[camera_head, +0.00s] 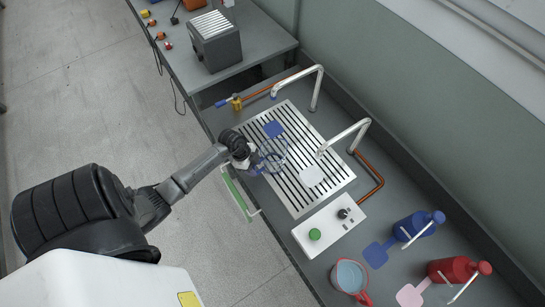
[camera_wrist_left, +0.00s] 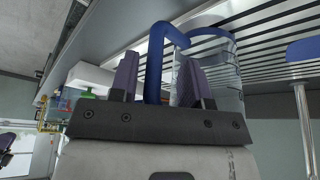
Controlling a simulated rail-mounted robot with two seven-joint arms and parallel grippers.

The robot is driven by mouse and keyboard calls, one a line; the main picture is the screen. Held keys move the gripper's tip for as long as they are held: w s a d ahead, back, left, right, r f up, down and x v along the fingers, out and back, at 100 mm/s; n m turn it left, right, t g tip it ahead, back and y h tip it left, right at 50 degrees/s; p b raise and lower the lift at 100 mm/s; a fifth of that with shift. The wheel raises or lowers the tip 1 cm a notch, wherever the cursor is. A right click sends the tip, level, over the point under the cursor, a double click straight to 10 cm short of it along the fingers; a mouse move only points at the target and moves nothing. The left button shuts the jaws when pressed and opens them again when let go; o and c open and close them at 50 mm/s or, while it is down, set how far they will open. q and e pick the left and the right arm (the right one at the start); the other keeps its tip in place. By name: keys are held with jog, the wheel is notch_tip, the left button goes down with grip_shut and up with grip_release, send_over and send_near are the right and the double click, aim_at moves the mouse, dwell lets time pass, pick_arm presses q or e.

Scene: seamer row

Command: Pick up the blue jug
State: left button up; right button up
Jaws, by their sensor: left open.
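The blue jug (camera_head: 273,152) is a clear vessel with blue trim, standing on the slotted drain grate near its front-left edge. In the left wrist view its clear body (camera_wrist_left: 222,75) is behind the fingers, and its blue handle (camera_wrist_left: 155,62) passes between them. My left gripper (camera_head: 255,160) is at the jug's left, on the handle side. Its two purple fingers (camera_wrist_left: 158,80) are open, one on each side of the handle. I cannot tell whether either finger touches it. The gripper partly hides the handle in the head view. My right gripper is not in view.
A blue square (camera_head: 273,129) and a white square (camera_head: 312,176) are at the grate (camera_head: 325,190). Two bent taps stand behind. A control box (camera_head: 328,224), a red-rimmed jug (camera_head: 349,276), a blue bottle (camera_head: 412,227) and a red bottle (camera_head: 452,270) are to the right.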

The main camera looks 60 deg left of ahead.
pick_arm(q)
grip_shut()
jog(key=shift+r, duration=0.15)
dwell(0.4)
